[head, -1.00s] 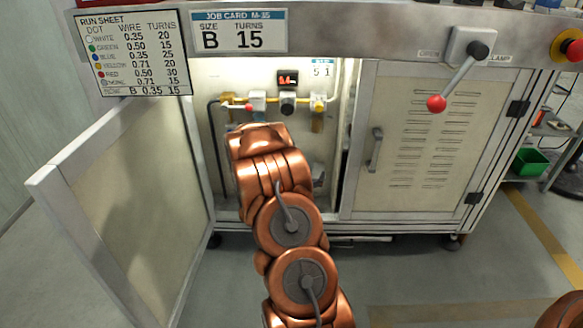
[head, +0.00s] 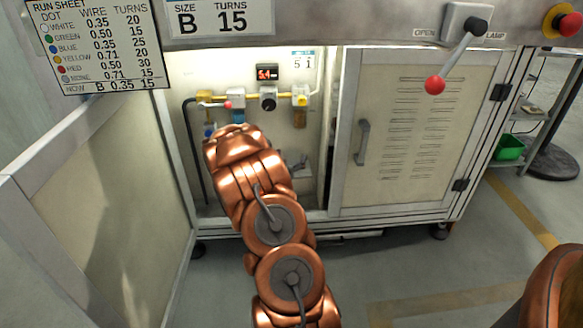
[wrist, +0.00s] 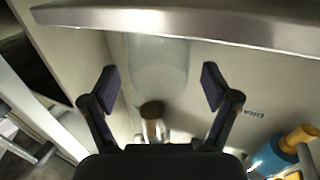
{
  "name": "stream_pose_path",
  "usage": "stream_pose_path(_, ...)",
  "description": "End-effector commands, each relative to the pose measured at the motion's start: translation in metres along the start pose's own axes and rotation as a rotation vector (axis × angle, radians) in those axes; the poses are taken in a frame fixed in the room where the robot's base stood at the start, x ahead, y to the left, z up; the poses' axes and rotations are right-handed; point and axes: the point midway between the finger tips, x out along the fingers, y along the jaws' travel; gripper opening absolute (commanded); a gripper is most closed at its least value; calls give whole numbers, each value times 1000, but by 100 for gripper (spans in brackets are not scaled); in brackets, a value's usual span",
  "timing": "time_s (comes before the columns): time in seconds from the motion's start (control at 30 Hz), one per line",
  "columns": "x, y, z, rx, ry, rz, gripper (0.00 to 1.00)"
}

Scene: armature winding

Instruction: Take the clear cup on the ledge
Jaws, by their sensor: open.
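In the wrist view, a pale, see-through cylinder that looks like the clear cup (wrist: 157,65) stands between and beyond my fingers. Its outline is faint against the pale panel. My gripper (wrist: 158,88) is open, with one dark finger on each side of the cup's lower part in the picture; I cannot tell whether either touches it. A metal edge (wrist: 190,25), perhaps the ledge, crosses the top of the wrist view. In the head view my copper arm reaches into the open cabinet and hides my gripper; I cannot make out the cup there.
A small brown and metal fitting (wrist: 152,120) lies between the fingers, close to the palm. A blue and yellow fitting (wrist: 285,150) is at lower right. In the head view, the open door (head: 110,190) stands left of my arm and the shut louvred door (head: 415,130) right.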

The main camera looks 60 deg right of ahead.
Motion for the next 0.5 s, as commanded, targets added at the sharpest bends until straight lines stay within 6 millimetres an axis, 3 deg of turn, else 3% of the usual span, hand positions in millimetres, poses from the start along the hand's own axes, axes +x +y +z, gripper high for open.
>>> stream_pose_path(0.4, 11, 2, 0, -2, 0, 2, 87)
stream_pose_path(0.5, 11, 1, -1, -1, 0, 2, 77)
